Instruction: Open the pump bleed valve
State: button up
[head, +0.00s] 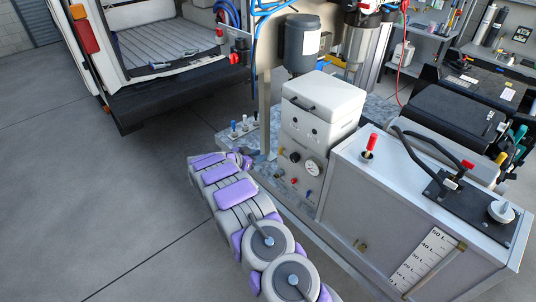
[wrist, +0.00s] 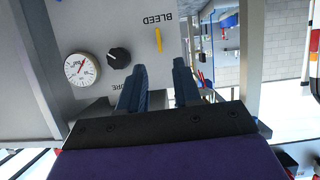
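The pump bleed valve shows in the wrist view as a thin yellow handle (wrist: 158,39) on a pale panel, under an upside-down "BLEED" label. The handle stands upright in that picture. My gripper (wrist: 160,66) is open and empty, its two dark blue fingers apart. The handle appears beyond the fingertips and between them, with no visible contact. In the head view my gripper (head: 246,160) is at the left side of the small control panel (head: 300,184).
A black knob (wrist: 118,58) and a round gauge (wrist: 82,69) sit beside the bleed handle on the same panel. In the head view a white box (head: 322,108) is above the panel and a large grey tank (head: 385,215) stands to the right. Open floor lies left.

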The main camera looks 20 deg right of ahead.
jog(key=shift+v, duration=2.75)
